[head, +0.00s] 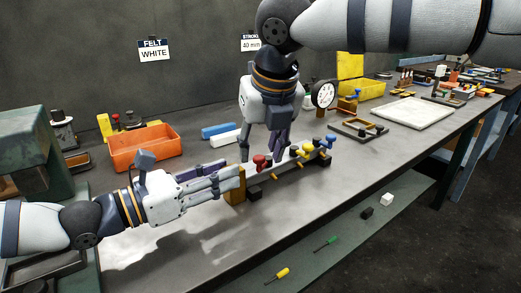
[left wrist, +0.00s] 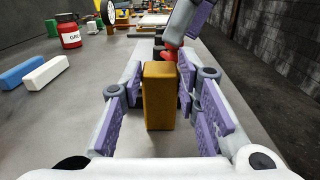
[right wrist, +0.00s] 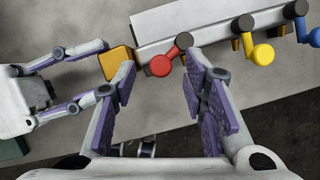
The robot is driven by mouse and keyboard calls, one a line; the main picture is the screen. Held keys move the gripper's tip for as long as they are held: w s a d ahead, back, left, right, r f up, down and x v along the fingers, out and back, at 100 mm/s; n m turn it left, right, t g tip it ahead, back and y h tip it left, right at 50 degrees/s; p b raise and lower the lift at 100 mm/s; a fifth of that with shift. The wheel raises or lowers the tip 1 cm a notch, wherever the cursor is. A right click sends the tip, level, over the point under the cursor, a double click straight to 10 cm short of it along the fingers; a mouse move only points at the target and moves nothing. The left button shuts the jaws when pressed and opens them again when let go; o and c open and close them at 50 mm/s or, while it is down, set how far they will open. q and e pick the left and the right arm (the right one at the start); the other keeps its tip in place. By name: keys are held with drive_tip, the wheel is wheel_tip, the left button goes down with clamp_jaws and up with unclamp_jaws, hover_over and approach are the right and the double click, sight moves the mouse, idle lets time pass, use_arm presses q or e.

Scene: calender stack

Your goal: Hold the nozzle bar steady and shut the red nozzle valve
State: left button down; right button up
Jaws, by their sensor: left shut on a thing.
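The nozzle bar (right wrist: 205,22) lies along the bench, with an ochre end block (left wrist: 159,98) at its near left end. My left gripper (head: 238,181) is shut on this end block, one finger on each side. The red nozzle valve (right wrist: 163,65) sits on the bar closest to the block, its handle slanting across the bar's edge; it also shows in the head view (head: 261,161). My right gripper (head: 282,153) points down over the bar. In the right wrist view its fingers are open, with the red valve between their tips; contact cannot be told.
Yellow (right wrist: 263,54) and blue valves (right wrist: 314,37) follow along the bar to the right. An orange bin (head: 145,147), a blue block (head: 219,130) and a white block (head: 225,138) stand behind. A dial gauge (head: 324,94) is beyond. A lower shelf (head: 330,240) holds small tools.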

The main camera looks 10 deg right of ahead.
drive_tip(key=shift+w+f, duration=0.25)
drive_tip(key=shift+f, duration=0.25)
clamp_jaws()
drive_tip(key=shift+w+a+m+h, duration=0.15)
drive_tip(key=shift+a+m+h, duration=0.1)
drive_tip(key=shift+m, duration=0.4)
drive_tip(key=shift+w+a+m+h, duration=0.15)
drive_tip(key=shift+a+m+h, duration=0.1)
drive_tip(key=shift+m, duration=0.4)
unclamp_jaws()
